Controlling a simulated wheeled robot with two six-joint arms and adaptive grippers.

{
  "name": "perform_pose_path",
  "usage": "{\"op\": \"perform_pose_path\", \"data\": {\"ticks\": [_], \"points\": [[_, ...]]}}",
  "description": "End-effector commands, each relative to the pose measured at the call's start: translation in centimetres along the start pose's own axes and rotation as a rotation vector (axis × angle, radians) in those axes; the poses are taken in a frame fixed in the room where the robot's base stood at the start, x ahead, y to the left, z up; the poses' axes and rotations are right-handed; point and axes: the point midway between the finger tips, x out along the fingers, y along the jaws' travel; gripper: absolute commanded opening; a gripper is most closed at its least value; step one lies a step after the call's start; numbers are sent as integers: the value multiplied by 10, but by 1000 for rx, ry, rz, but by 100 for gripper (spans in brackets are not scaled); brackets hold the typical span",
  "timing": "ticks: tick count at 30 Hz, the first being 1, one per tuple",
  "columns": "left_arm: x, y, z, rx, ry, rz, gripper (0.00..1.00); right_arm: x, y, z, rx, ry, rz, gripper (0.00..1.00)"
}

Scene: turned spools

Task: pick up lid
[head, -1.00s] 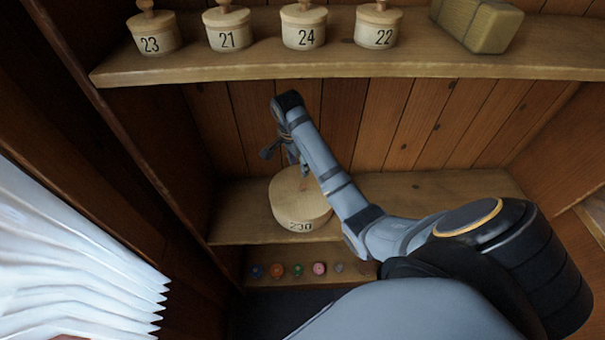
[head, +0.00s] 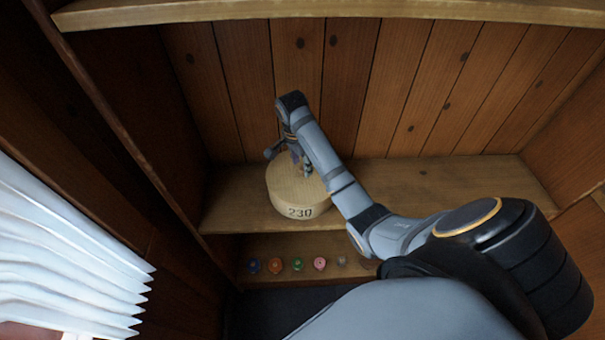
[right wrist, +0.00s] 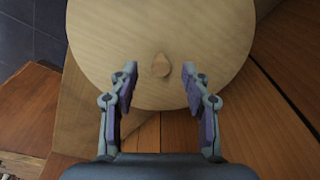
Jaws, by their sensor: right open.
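A round wooden box marked 230 (head: 297,200) stands on the middle shelf, with a pale wooden lid on top. In the right wrist view the lid (right wrist: 205,40) fills the upper middle, with a small knob (right wrist: 161,66) near its centre. My right gripper (head: 303,172) is over the lid, and in the right wrist view it (right wrist: 157,80) is open. Its two fingers are on either side of the knob, with a gap on each side. The exact height of the fingertips above the lid is hard to tell. My left gripper is not in view.
The middle shelf (head: 430,195) is clear to the right of the box. An upper shelf (head: 330,10) runs above. Several small coloured spools, one of them pink (head: 319,264), sit on a lower shelf. A white pleated thing (head: 65,260) is at the left.

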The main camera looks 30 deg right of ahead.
Motion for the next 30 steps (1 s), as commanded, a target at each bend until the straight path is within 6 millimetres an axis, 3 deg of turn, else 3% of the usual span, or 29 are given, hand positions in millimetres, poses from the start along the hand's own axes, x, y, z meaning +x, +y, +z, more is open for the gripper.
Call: {"op": "perform_pose_path", "data": {"ticks": [2,8,19,30], "points": [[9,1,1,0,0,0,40,14,0,0,0,0,1,48],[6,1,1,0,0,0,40,12,0,0,0,0,1,48],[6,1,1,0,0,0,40,12,0,0,0,0,1,0],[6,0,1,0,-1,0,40,11,0,-1,1,0,0,0]]}}
